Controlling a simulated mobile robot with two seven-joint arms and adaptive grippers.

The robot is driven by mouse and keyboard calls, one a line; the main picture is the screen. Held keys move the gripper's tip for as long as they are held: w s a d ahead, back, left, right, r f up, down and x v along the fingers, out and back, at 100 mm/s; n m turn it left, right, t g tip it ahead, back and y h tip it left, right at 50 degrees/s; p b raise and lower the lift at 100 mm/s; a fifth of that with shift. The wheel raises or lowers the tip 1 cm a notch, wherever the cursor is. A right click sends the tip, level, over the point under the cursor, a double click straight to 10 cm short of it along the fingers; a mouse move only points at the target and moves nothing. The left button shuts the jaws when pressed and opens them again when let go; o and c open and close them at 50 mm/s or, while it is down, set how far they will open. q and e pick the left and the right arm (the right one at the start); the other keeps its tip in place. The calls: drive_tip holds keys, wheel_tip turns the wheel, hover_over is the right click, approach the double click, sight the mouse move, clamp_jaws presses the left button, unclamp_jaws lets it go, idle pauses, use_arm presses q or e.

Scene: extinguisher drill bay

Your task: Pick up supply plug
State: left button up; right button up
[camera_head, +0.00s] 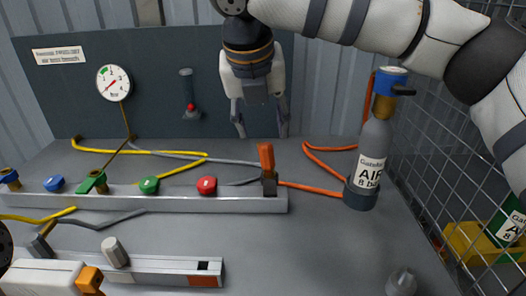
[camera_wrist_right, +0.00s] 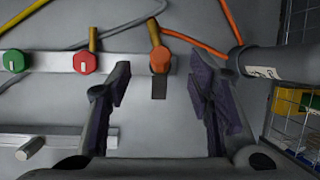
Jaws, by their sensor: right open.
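An upright orange plug-like piece (camera_head: 266,156) stands in a dark socket at the right end of the grey manifold rail (camera_head: 230,204). It fits the supply plug best, though no label on it can be read. In the wrist view its orange body (camera_wrist_right: 160,60) lies between and just beyond the fingers. My right gripper (camera_head: 262,133) is open and empty, pointing down above and behind the piece; its spread fingers also show in the wrist view (camera_wrist_right: 160,77). I see no contact.
An air cylinder (camera_head: 366,172) with an orange hose (camera_head: 318,189) stands right of the rail. A wire mesh fence (camera_head: 432,150) bounds the right side. Red (camera_head: 207,185) and green (camera_head: 149,185) knobs sit along the rail. A grey cone-like piece (camera_head: 401,283) lies at the front right.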

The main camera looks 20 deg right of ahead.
sight(265, 145)
drive_tip(key=x, duration=0.7)
drive_tip(key=shift+s+f+b, duration=0.25)
drive_tip(key=shift+b, duration=0.15)
drive_tip(key=shift+r, duration=0.15)
clamp_jaws()
